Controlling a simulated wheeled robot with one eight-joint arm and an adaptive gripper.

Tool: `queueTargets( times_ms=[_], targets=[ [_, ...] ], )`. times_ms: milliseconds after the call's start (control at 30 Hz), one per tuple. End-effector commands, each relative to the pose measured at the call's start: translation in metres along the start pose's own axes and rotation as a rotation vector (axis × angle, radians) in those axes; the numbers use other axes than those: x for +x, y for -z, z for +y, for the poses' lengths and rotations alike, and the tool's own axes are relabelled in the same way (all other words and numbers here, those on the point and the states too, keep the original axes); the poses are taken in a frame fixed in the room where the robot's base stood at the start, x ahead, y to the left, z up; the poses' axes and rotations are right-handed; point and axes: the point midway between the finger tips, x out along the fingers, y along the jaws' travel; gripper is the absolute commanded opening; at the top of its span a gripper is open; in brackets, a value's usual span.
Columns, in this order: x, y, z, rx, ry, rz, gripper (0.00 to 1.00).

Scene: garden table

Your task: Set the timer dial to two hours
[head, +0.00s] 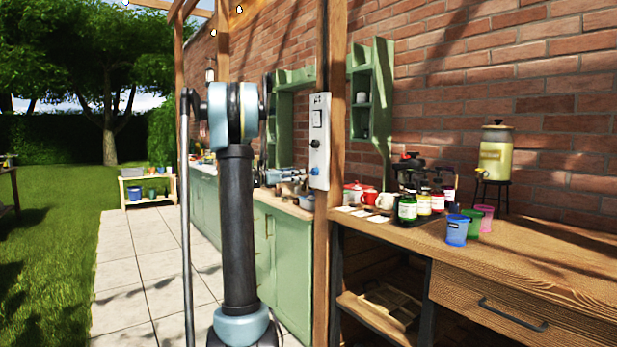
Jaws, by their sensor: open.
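A tall white control panel (319,145) is mounted on a wooden post near the middle of the head view. It has a dark round knob (315,143) about halfway up and a blue knob (316,171) near its bottom. A small square plate sits above the knobs. Markings are too small to read, so I cannot tell which knob is the timer dial or its setting. My arm stands upright left of the panel.
A wooden counter (560,268) right of the post holds jars, mugs, coloured cups (457,230) and a yellow drink dispenser (495,152). Green cabinets (283,258) stand behind the post. Paving (140,270) on the left is clear. A low shelf with pots (150,189) stands farther back.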

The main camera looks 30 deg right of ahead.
Motion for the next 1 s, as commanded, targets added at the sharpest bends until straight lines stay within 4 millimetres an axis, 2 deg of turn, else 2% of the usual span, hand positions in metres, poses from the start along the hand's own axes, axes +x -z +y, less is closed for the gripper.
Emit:
queueTargets(
  times_ms=[100, 300, 500, 933, 1000],
  targets=[
    [0.023, 0.0, 0.0, 0.0, 0.003, 0.0, 0.54],
    [0.056, 0.0, -0.001, 0.0, 0.003, 0.0, 0.54],
    [0.077, 0.0, -0.001, 0.001, 0.002, 0.0, 0.54],
    [0.084, 0.0, 0.0, 0.001, 0.0, 0.0, 0.54],
    [0.084, 0.0, 0.0, 0.001, 0.0, 0.0, 0.38]
  ],
)
